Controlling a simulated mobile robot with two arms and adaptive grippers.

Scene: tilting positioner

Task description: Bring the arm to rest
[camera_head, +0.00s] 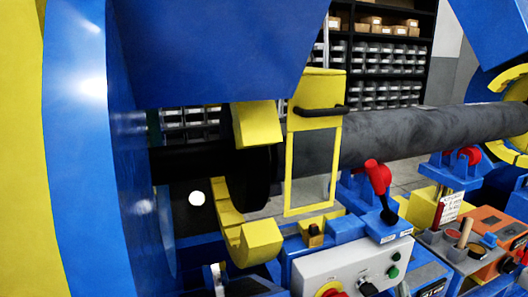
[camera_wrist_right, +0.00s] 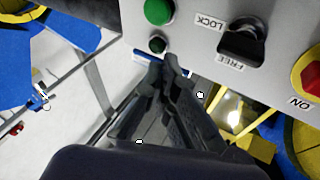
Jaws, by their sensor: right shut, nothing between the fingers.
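My right gripper (camera_wrist_right: 163,62) is dark, shut and empty in the right wrist view. Its fingertips lie together beside the edge of the grey control panel (camera_wrist_right: 200,62), close to a small dark button (camera_wrist_right: 157,45). A green button (camera_wrist_right: 158,11) and a black FREE/LOCK selector (camera_wrist_right: 243,38) are on the panel. In the head view the control panel (camera_head: 328,270) is at the bottom middle; I cannot clearly pick out the right gripper there. My left gripper is not in view.
A thick grey shaft (camera_head: 420,135) crosses the head view. A yellow frame (camera_head: 290,190) with a black handle (camera_head: 320,110) stands before it. A red lever (camera_head: 378,178) rises behind the panel. An orange box (camera_head: 487,255) is at right. Shelves (camera_head: 385,60) stand behind.

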